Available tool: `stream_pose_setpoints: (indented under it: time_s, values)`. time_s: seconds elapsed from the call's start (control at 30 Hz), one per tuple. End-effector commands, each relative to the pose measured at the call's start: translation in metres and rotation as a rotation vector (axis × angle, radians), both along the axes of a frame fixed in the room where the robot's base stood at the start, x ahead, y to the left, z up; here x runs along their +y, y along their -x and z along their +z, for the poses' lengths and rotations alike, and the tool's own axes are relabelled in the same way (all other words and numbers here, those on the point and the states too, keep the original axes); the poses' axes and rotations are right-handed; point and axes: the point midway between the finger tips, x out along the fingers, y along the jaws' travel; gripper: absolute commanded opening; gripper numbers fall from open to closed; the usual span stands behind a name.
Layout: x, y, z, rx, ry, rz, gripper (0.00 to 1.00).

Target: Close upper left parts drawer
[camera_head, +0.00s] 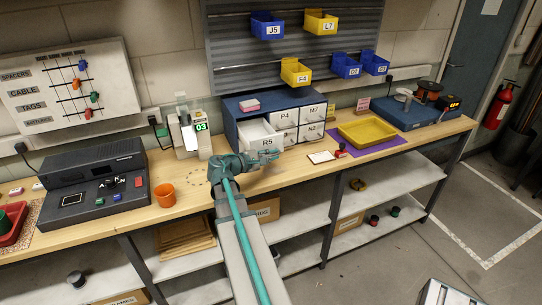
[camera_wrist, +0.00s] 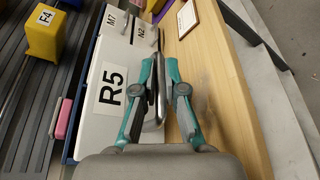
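The blue parts cabinet (camera_head: 229,126) stands at the back of the bench with several pale drawers. Its left drawer, labelled R5 (camera_head: 252,134), is pulled out, and its inside shows from above; the other drawers look shut. In the wrist view the R5 drawer front (camera_wrist: 103,92) is close on the left. My gripper (camera_head: 270,155) is in front of that drawer. In the wrist view its fingers (camera_wrist: 161,65) are close together, with the grey drawer handle (camera_wrist: 158,100) between them. Their exact contact with the handle is partly hidden.
A pink-topped block (camera_head: 250,104) lies on the cabinet. An orange cup (camera_head: 165,195) and a grey label device (camera_head: 188,138) stand to the left. A yellow tray (camera_head: 344,132) on a purple mat and a small framed card (camera_head: 320,157) lie to the right. Bins hang above.

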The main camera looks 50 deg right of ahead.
Motion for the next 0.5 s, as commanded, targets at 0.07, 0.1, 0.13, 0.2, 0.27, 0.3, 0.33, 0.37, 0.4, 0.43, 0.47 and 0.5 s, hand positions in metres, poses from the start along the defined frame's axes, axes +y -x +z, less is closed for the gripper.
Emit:
stream_pose_setpoints:
  time_s: [0.07,0.1,0.13,0.2,0.27,0.3,0.33,0.37,0.4,0.43,0.47,0.5]
  values:
    - [0.0001,-0.0001,-0.0001,0.000,0.000,0.000,0.00]
    - [0.0001,-0.0001,-0.0001,0.000,0.000,0.000,0.00]
    - [0.0002,-0.0001,-0.0001,0.000,0.000,0.000,0.00]
    - [0.0002,-0.0001,-0.0001,0.000,0.000,0.000,0.00]
    - [0.0002,-0.0001,-0.0001,0.000,0.000,0.001,0.00]
    - [0.0002,-0.0001,-0.0001,0.000,0.000,0.001,0.00]
    - [0.0002,-0.0002,-0.0001,0.000,0.000,0.001,0.00]
    - [0.0000,-0.0004,-0.0001,0.000,0.000,0.001,0.00]
    - [-0.0003,-0.0011,-0.0002,0.000,0.000,0.001,0.00]
    - [-0.0009,-0.0020,-0.0003,0.000,0.000,0.001,0.00]
    - [-0.0016,-0.0032,-0.0003,0.000,0.000,0.001,0.00]
    - [-0.0030,-0.0054,-0.0005,0.000,0.000,0.001,0.00]
